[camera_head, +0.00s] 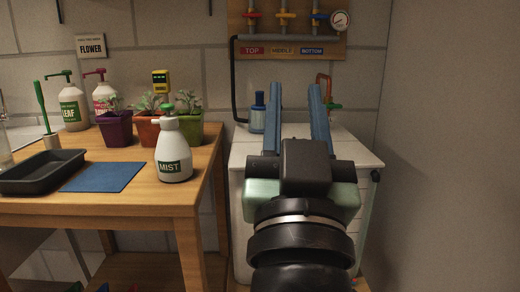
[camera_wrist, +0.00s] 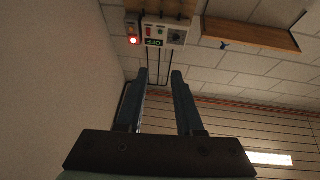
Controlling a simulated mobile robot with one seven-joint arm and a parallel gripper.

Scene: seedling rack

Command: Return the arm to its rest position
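My gripper (camera_head: 300,108) is in front of the white cabinet in the head view, its two blue fingers pointing up and spread apart. Nothing shows between the fingers. In the wrist view my gripper (camera_wrist: 157,95) is also open and empty, pointing toward the upper wall. My arm rises from the bottom of the head view, right of the wooden table.
The wooden table (camera_head: 140,196) at left holds a white MIST bottle (camera_head: 173,155), a black tray (camera_head: 42,172), a blue mat (camera_head: 104,177), potted seedlings and pump bottles. A blue bottle (camera_head: 257,115) stands on the white cabinet (camera_head: 240,160). A bare wall (camera_head: 450,140) is at right.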

